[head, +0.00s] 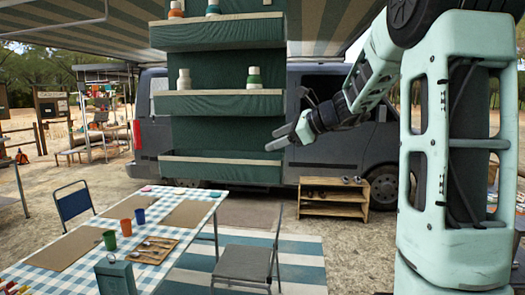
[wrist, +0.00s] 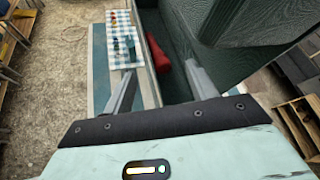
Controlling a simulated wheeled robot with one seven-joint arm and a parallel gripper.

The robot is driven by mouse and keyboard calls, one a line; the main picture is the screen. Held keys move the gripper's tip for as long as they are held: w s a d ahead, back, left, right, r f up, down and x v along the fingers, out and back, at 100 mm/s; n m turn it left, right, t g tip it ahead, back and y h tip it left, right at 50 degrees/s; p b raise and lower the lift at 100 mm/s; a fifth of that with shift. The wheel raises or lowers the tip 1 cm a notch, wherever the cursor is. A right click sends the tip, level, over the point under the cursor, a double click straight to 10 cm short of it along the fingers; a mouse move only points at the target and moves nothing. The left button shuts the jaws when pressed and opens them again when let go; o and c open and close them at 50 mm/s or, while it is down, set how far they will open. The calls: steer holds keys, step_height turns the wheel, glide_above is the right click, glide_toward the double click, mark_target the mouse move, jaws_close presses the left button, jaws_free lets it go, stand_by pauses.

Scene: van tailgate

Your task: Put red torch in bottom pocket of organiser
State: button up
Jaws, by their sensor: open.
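The green organiser (head: 224,120) hangs in front of the van, with beige-edged pockets one above another. Its bottom pocket (head: 220,171) looks empty from the front in the head view. In the wrist view, the red torch (wrist: 160,56) lies inside a green pocket, behind its pale rim (wrist: 154,68). It appears to be the bottom pocket; the torch is hidden in the head view. My gripper (head: 271,140) is open and empty, just above the right end of the bottom pocket. In the wrist view its fingers (wrist: 161,67) are spread, with the torch beyond them.
White and green-capped bottles (head: 254,77) stand in the middle pocket. A table with a checked cloth (head: 75,243) holds coloured cups and a board at the front left. A folding chair (head: 243,262) stands beside it. A wooden shoe rack (head: 334,200) is by the van.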

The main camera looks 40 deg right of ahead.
steer(key=s+a+f+n+g+y, duration=0.1)
steer(key=s+a+f+n+g, duration=0.3)
steer(key=a, duration=0.6)
steer(key=s+a+f+n+g, duration=0.1)
steer(key=a+f+n+g, duration=0.1)
steer(key=a+f+n, duration=0.55)
steer(key=s+a+f+n+g+y, duration=0.1)
steer(key=s+a+f+n+g, duration=0.2)
steer(key=a, duration=0.8)
steer(key=s+a+f+n+g+h, duration=0.1)
steer(key=s+a+f+n, duration=0.3)
steer(key=s+n, duration=0.5)
steer(key=s+a+f+n+g+h, duration=0.2)
steer(key=s+a+f+n+h, duration=0.2)
steer(key=s+a+n, duration=0.3)
steer(key=s+n, duration=0.2)
steer(key=n, duration=0.3)
steer(key=shift+s+a+f+h, duration=0.15)
steer(key=shift+s+f+h, duration=0.1)
steer(key=shift+s+h, duration=0.1)
